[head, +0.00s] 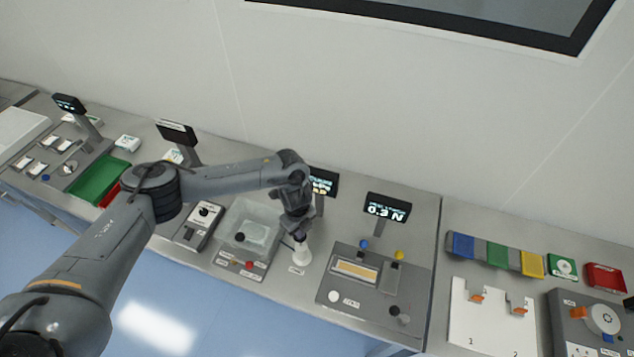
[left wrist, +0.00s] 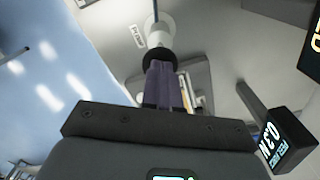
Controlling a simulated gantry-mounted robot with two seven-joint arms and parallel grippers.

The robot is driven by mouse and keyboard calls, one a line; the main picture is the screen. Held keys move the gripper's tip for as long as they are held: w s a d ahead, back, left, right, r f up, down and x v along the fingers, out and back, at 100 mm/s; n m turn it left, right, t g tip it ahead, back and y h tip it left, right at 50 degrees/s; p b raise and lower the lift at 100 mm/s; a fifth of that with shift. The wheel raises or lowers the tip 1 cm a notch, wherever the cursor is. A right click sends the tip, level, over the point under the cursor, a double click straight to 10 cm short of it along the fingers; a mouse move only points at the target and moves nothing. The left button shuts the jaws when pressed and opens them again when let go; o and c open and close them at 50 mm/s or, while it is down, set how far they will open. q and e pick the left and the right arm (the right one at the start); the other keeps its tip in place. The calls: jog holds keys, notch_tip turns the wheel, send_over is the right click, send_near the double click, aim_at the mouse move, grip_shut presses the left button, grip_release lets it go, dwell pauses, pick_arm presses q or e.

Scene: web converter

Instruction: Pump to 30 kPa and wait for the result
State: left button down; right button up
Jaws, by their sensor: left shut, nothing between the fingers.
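A white upright pump-like piece (head: 301,252) stands on the bench beside a small label. In the left wrist view the white piece (left wrist: 158,38) has a dark ring at the fingertips. My left gripper (head: 299,234) is shut and empty, pointing down at its top. I cannot tell whether they touch. A display (head: 324,182) stands behind the gripper, partly hidden by my arm, and its reading is too small to make out. My right gripper is not in view.
A clear box (head: 258,212) and a panel with a red button (head: 249,265) lie left of the white piece. A grey station (head: 372,287) with blue and yellow knobs and its own display (head: 387,208) lies to the right. A wall closes off the back.

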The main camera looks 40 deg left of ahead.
pick_arm(q)
jog(key=shift+f+b, duration=1)
jog(key=shift+f, duration=0.7)
jog(key=shift+r+p, duration=0.6)
jog(key=shift+r, duration=0.05)
jog(key=shift+r+p, duration=1.75)
jog(key=shift+r, duration=0.15)
notch_tip(320, 180, up, 2)
jog(key=shift+r+p, duration=0.2)
jog(key=shift+p, duration=0.95)
jog(key=shift+r+p, duration=0.3)
jog(key=shift+r, duration=0.45)
notch_tip(320, 180, up, 2)
jog(key=shift+r, duration=0.1)
